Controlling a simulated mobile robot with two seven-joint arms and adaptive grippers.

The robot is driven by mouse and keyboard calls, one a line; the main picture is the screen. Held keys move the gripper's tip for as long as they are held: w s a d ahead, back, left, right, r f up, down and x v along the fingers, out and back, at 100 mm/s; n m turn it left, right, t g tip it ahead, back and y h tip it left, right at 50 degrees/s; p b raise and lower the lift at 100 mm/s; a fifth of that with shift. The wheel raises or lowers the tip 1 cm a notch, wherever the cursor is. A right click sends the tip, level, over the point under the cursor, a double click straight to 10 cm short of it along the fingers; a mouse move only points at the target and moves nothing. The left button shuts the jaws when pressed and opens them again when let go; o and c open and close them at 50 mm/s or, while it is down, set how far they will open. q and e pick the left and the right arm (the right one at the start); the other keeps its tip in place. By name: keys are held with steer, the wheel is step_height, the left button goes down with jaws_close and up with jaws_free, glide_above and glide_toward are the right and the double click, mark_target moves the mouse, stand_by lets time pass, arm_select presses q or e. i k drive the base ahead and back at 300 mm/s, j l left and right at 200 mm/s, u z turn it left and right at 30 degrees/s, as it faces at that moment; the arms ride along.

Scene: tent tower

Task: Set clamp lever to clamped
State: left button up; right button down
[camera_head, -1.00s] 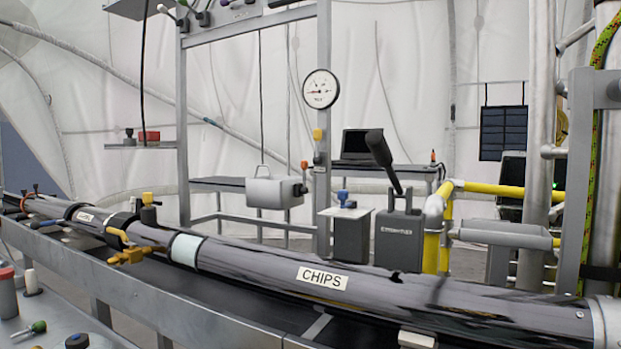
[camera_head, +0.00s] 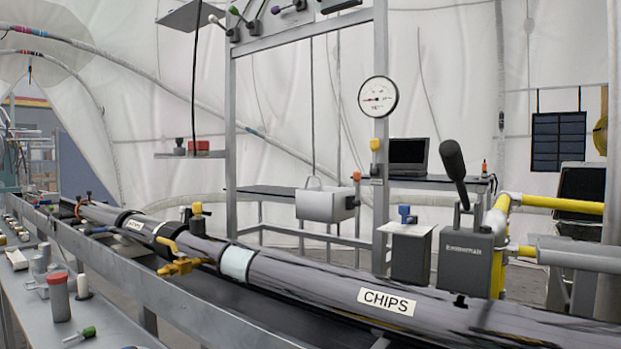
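No part of the scene is clearly labelled as the clamp lever. A large black-handled lever (camera_head: 454,166) rises from a dark grey box (camera_head: 464,258), and its handle leans up to the left. A yellow clamp-like fitting (camera_head: 181,262) sits on the long dark tube (camera_head: 310,280), with a yellow knob (camera_head: 196,208) just behind it. I cannot tell which of these is the clamp lever or whether it is clamped. Neither of my grippers is in view.
The tube, labelled CHIPS, lies along a metal rail (camera_head: 150,290). A side shelf (camera_head: 25,310) at the left holds a red-capped jar (camera_head: 58,300) and small parts. A metal frame (camera_head: 381,190) with a dial gauge (camera_head: 378,97) stands behind the tube.

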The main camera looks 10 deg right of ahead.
mark_target(356, 175)
steer(key=u, duration=0.45)
steer(key=i+u, duration=0.1)
steer(key=u, duration=0.8)
steer(key=i+u, duration=0.15)
steer(key=u, duration=0.75)
steer(key=l+u, duration=0.15)
steer(key=u, duration=0.3)
steer(key=i+u, duration=0.1)
steer(key=u, duration=0.35)
steer(key=l+z, duration=0.15)
steer(key=z, duration=0.3)
steer(key=l+z, duration=0.1)
steer(key=z, duration=0.35)
steer(key=l+z, duration=0.1)
steer(key=z, duration=0.35)
steer(key=i+z, duration=0.15)
steer(key=z, duration=0.35)
steer(key=l+z, duration=0.15)
steer(key=z, duration=0.3)
steer(key=i+j, duration=0.05)
